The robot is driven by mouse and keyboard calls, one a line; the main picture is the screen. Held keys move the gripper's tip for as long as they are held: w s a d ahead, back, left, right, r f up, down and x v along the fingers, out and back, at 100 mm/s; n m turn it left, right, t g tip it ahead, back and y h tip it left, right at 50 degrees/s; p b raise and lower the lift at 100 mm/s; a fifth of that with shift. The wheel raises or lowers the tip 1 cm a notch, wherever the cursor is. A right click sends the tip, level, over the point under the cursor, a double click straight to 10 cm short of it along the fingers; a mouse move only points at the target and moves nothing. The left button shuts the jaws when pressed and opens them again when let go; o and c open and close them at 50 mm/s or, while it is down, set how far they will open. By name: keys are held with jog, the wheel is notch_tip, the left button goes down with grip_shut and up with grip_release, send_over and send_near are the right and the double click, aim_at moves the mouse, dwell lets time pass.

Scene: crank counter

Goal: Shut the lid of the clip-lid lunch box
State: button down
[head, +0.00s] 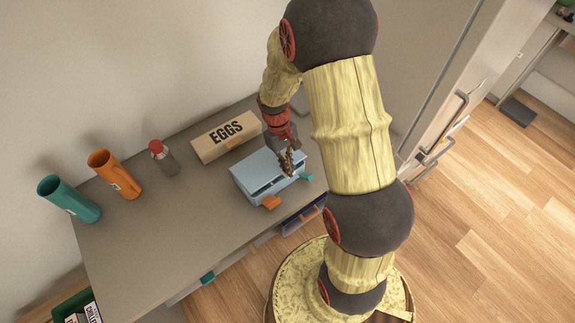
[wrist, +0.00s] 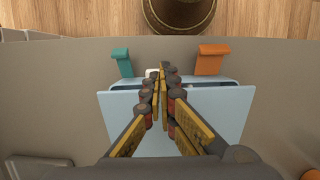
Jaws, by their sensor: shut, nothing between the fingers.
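The light-blue lunch box (head: 252,184) stands on the grey counter. Its lid (head: 268,162) is tilted a little open, with a dark gap along the front edge. In the wrist view the lid (wrist: 118,122) fills the middle, and a strip of the box's inside shows beyond its edge. The orange clip (head: 271,202) and the teal clip (head: 305,177) stick out from the front; the wrist view also shows the orange clip (wrist: 210,58) and the teal clip (wrist: 122,62). My gripper (head: 288,170) is shut and empty over the lid's front part, between the clips. Contact is unclear.
An egg carton (head: 226,136) lies behind the box. A red-capped bottle (head: 163,160), an orange tube (head: 115,174) and a teal tube (head: 68,198) stand to the left. The counter (head: 160,235) is clear at front left. A tall cabinet with handles (head: 440,135) is at right.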

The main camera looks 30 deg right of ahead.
jog(key=shift+s+b+x, duration=0.1)
jog(key=shift+b+x, duration=0.2)
jog(key=shift+x, duration=0.8)
jog(key=shift+s+b+x, duration=0.15)
jog(key=shift+b+x, duration=0.15)
jog(key=shift+x, duration=0.75)
jog(key=shift+r, duration=0.2)
jog(key=p+v, duration=0.2)
jog(key=v, duration=0.1)
jog(key=shift+s+r+p, duration=0.25)
jog(key=shift+s+p, duration=0.05)
jog(key=shift+p, duration=0.1)
jog(key=s+v, duration=0.2)
jog(key=v, duration=0.8)
jog(key=shift+s+r+p, duration=0.3)
jog(key=shift+r+p, duration=0.15)
jog(key=shift+d, duration=0.1)
